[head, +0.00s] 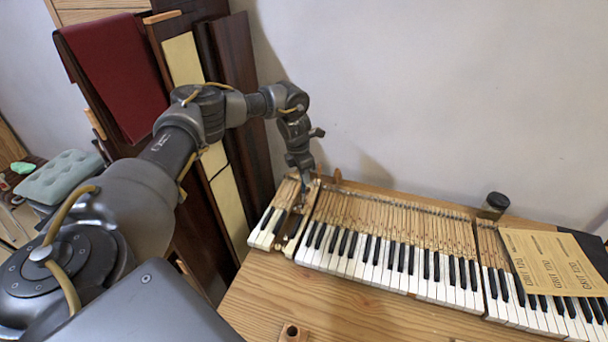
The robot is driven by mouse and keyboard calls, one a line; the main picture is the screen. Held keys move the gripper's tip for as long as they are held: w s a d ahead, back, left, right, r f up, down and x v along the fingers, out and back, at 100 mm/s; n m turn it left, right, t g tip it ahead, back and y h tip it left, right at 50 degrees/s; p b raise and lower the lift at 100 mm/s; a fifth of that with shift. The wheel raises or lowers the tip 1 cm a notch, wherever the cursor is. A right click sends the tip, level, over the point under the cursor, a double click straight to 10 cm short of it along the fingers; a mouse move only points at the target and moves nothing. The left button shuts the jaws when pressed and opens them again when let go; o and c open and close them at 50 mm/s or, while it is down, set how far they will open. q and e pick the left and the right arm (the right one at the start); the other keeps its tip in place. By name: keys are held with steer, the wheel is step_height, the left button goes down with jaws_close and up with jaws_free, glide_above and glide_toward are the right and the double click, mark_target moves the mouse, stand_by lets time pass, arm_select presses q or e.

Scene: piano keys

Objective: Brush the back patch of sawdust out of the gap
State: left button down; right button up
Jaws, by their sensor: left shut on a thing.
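The keyboard (395,266) lies on the wooden bench with its bare wooden key levers showing behind the white and black keys. The gap (293,240) is a narrow opening near its left end, between a few keys at the far left and the long run of keys. My left gripper (304,182) points down over the back part of this gap. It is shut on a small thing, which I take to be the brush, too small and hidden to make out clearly. The sawdust patches cannot be made out at this distance. My right gripper is out of view.
A dark jar (494,203) stands behind the keys. A printed paper sheet (552,262) lies over the right keys. A small wooden block (292,332) sits at the front. Tall dark panels (240,95) lean against the wall at left. The bench front (350,318) is mostly clear.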

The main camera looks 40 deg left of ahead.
arm_select(q)
steer(key=shift+f+b, duration=0.3)
steer(key=shift+f, duration=0.2)
stand_by(0.4)
steer(key=shift+w+f, duration=0.1)
steer(key=shift+w, duration=0.15)
steer(key=shift+w+a+b, duration=0.35)
steer(key=shift+w+b, duration=0.5)
steer(key=shift+b, duration=0.1)
